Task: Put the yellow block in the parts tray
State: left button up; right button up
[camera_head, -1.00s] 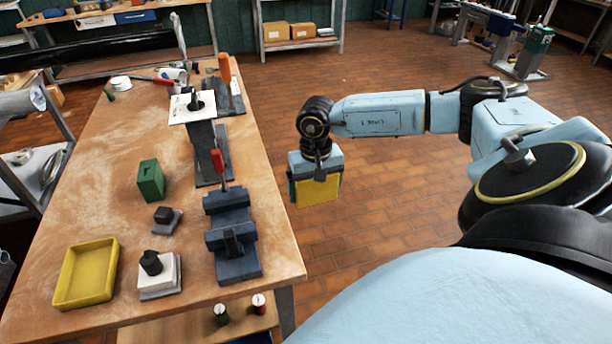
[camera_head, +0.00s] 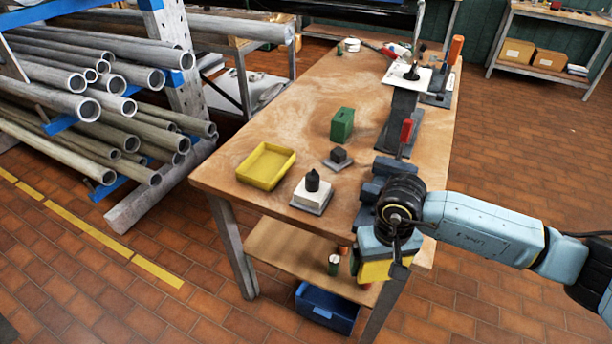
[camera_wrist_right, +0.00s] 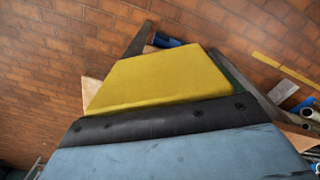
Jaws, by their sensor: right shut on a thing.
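The yellow block (camera_head: 374,271) is held in my right gripper (camera_head: 386,264), which points down by the near right edge of the workbench in the head view. My wrist and the gripper body hide part of the block. In the right wrist view, the yellow block (camera_wrist_right: 165,80) fills the space between the fingers, with brick floor around it. The parts tray (camera_head: 264,167) is a shallow, empty yellow tray on the left near part of the bench top, left of my right gripper and apart from it. My left gripper is not in view.
A white block with a black knob (camera_head: 312,190), a small dark block on a grey plate (camera_head: 339,158) and a green block (camera_head: 342,125) stand between tray and vise (camera_head: 372,190). A pipe rack (camera_head: 110,110) stands left. A blue bin (camera_head: 325,308) sits below.

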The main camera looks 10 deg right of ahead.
aim_at(266, 170)
jog(key=u, duration=1.65)
jog(key=i, duration=2.35)
jog(key=z, duration=2.85)
